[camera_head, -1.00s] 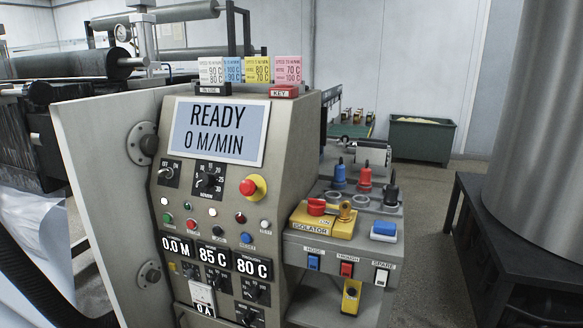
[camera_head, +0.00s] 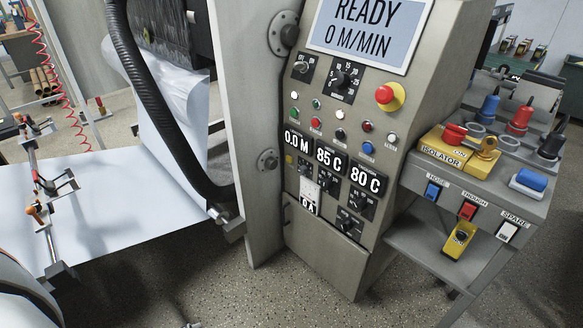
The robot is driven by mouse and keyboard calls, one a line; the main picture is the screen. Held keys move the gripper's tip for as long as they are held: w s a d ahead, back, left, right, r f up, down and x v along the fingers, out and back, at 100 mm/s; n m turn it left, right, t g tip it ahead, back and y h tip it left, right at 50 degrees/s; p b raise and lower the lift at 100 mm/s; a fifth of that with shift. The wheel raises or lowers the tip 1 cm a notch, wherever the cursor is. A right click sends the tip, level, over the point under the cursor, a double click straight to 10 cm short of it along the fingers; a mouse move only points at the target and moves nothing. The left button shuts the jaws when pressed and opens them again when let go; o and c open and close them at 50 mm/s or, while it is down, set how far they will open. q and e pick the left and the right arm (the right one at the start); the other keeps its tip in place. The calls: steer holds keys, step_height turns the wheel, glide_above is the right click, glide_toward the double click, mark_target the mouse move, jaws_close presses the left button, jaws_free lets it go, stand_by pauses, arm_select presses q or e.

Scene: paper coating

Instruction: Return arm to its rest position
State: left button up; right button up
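Neither of my grippers shows in the head view, and I cannot make out either arm for certain. The grey control console (camera_head: 300,225) stands in the middle, with a screen (camera_head: 366,28) reading "READY 0 M/MIN". Its displays read 0.0 M, 85 C and 80 C. A red emergency button (camera_head: 385,94) on a yellow base sits at the right of the panel.
A white paper web (camera_head: 150,215) runs down and left beside the console. A black hose (camera_head: 160,95) hangs in front of it. Clamps (camera_head: 45,185) and a red coiled line (camera_head: 52,70) are at the left. Speckled floor (camera_head: 230,290) is open in front of the console.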

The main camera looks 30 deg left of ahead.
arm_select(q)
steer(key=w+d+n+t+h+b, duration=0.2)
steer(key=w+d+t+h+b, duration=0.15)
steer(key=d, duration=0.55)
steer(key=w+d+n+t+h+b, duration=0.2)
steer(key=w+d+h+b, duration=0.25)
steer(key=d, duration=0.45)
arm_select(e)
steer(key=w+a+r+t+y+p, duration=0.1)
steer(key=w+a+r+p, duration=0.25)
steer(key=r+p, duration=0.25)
arm_select(q)
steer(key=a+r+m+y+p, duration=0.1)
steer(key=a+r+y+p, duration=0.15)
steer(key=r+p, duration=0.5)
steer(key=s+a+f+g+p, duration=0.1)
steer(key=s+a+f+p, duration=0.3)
steer(key=p, duration=0.3)
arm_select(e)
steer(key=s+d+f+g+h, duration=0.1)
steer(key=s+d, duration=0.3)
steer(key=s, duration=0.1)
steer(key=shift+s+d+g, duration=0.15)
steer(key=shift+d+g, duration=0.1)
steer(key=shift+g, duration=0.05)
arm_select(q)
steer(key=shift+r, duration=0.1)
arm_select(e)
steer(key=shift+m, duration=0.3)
